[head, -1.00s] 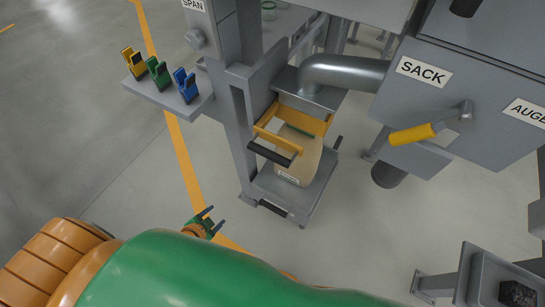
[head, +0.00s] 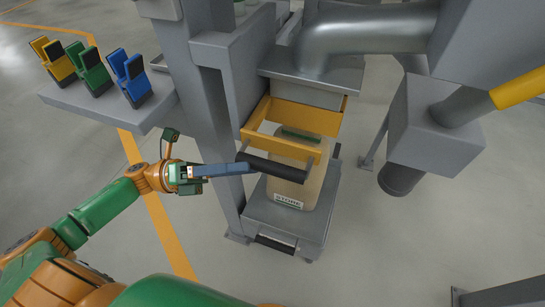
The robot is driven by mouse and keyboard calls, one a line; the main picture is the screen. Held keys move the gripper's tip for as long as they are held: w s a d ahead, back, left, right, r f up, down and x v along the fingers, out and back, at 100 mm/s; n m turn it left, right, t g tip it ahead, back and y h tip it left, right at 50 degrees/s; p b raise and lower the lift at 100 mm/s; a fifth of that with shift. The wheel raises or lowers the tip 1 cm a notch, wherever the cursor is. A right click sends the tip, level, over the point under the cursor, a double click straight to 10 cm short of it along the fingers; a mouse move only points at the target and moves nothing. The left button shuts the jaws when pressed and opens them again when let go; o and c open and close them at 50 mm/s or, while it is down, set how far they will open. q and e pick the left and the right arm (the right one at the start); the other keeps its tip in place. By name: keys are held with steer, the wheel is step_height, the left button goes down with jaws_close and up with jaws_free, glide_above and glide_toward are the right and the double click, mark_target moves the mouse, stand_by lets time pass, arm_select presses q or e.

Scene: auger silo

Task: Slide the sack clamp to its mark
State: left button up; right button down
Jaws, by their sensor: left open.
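The sack clamp is a yellow frame (head: 262,127) with a black handle bar (head: 275,168) at its front. It stands around the upper part of a tan sack (head: 312,180), below the grey spout. My left gripper (head: 248,165) reaches in from the left, its blue-grey fingers at the left end of the black handle. It is open; I cannot tell whether the fingers touch the handle. I cannot make out a mark for the clamp. My right gripper is not in view.
The sack stands on a low grey platform (head: 257,211). A grey post (head: 213,120) rises left of the clamp. A grey shelf (head: 118,113) holds yellow, green and blue clips. A thick grey pipe (head: 370,30) and box stand at the right.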

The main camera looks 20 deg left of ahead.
mark_target(263, 167)
arm_select(q)
steer(key=x, duration=0.5)
steer(key=shift+s+r+p, duration=0.3)
steer(key=shift+s+p, duration=0.05)
steer(key=shift+w+d, duration=0.2)
steer(key=shift+d, duration=0.15)
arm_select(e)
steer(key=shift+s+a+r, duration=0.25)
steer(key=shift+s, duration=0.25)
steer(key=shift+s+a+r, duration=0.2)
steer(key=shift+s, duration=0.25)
arm_select(q)
steer(key=shift+c, duration=0.3)
jaws_close()
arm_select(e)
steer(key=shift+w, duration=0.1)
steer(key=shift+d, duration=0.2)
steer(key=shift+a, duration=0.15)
